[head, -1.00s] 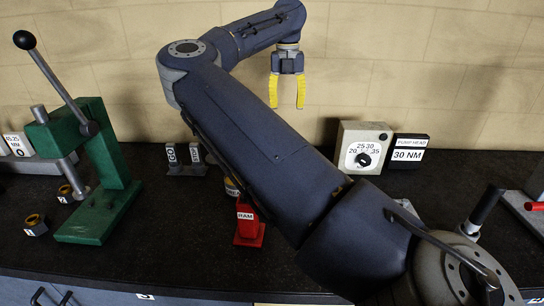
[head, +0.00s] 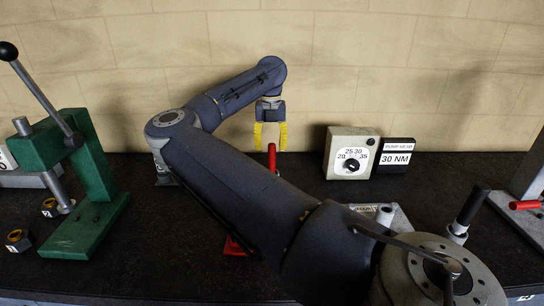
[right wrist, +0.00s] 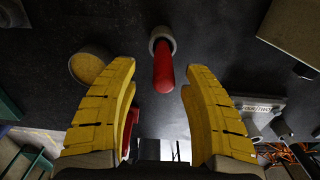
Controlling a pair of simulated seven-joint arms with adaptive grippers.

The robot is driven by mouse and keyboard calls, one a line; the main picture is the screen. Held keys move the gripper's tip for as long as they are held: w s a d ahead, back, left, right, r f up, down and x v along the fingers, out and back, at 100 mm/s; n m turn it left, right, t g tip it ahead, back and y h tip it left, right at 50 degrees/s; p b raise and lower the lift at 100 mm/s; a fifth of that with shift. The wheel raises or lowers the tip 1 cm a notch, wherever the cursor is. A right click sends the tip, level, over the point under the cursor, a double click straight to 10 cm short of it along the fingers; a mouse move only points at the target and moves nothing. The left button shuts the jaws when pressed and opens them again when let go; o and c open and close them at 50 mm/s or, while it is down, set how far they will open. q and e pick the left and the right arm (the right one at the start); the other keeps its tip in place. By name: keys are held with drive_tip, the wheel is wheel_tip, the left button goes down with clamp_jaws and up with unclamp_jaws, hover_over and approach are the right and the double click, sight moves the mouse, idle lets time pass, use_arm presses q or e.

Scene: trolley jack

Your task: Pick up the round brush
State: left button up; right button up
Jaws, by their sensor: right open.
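An upright red handle (head: 272,158) stands on the bench just below my right gripper (head: 271,137). In the right wrist view the red handle (right wrist: 163,72) rises from a grey round collar between the spread yellow fingers, not visibly touched by them. A round cup-like thing with a yellow top (right wrist: 90,66) lies just left of the left finger in that view. I cannot tell for sure which of these is the round brush. My right gripper is open and empty. My right arm hides part of the bench in the head view. My left gripper is out of view.
A green lever press (head: 85,180) stands at the left, with small numbered blocks (head: 18,240) beside it. A dial box (head: 350,153) and a 30 NM box (head: 395,157) stand at the back right. A red piece (head: 234,246) shows below my arm. A black handle (head: 472,208) stands at right.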

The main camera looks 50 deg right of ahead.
sight(272, 158)
drive_tip(key=shift+s+d+f, duration=0.1)
drive_tip(key=shift+f, duration=1.25)
drive_tip(key=shift+s+f, duration=0.1)
drive_tip(key=shift+f, duration=1.2)
drive_tip(key=shift+c, duration=0.2)
clamp_jaws()
